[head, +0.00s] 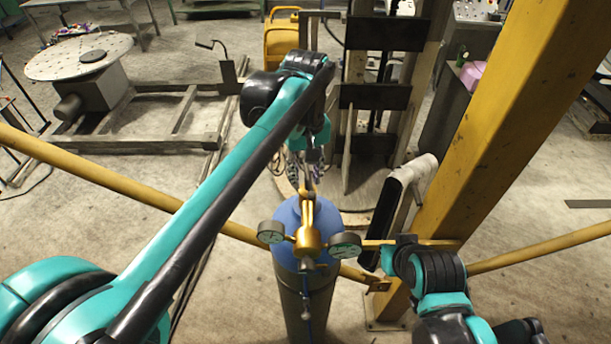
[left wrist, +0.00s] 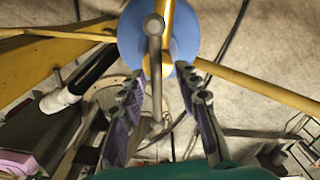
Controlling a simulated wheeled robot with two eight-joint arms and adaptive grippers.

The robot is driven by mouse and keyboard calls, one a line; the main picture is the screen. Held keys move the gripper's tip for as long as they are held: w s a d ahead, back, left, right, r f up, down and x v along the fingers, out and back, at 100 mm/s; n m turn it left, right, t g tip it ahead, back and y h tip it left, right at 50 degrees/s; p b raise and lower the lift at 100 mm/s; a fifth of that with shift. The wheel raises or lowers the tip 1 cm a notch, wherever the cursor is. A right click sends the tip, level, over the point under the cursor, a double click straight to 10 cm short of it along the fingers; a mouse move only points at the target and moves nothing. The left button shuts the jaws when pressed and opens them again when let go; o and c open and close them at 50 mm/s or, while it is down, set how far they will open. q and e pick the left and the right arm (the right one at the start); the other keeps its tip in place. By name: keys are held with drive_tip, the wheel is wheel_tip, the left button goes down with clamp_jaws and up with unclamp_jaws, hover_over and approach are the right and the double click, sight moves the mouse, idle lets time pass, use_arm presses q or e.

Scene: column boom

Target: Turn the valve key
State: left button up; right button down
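The valve key is a slim grey bar with a rounded end (left wrist: 154,45), over the blue gas cylinder top (left wrist: 131,38) in the left wrist view. The cylinder also stands upright in the head view (head: 287,215), with a brass regulator (head: 308,238) and two round gauges. My left gripper (left wrist: 160,76) is open, with one finger on each side of the bar and a visible gap on both sides. In the head view my left gripper (head: 309,160) is above and behind the regulator, partly covered by my arm. My right arm is at the lower right; its fingers cannot be made out.
A yellow post (head: 505,120) stands right of the cylinder, with yellow rails running low to both sides. A white and black tube-like object (head: 412,172) leans by the post. A round perforated table (head: 80,57) is at the back left. Open concrete floor lies between.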

use_arm(q)
drive_tip(key=shift+f, duration=0.35)
drive_tip(key=shift+w+d+f, duration=0.1)
drive_tip(key=shift+d+f, duration=0.1)
drive_tip(key=shift+d, duration=0.1)
drive_tip(key=shift+a, duration=0.2)
clamp_jaws()
drive_tip(key=shift+m, duration=0.9)
unclamp_jaws()
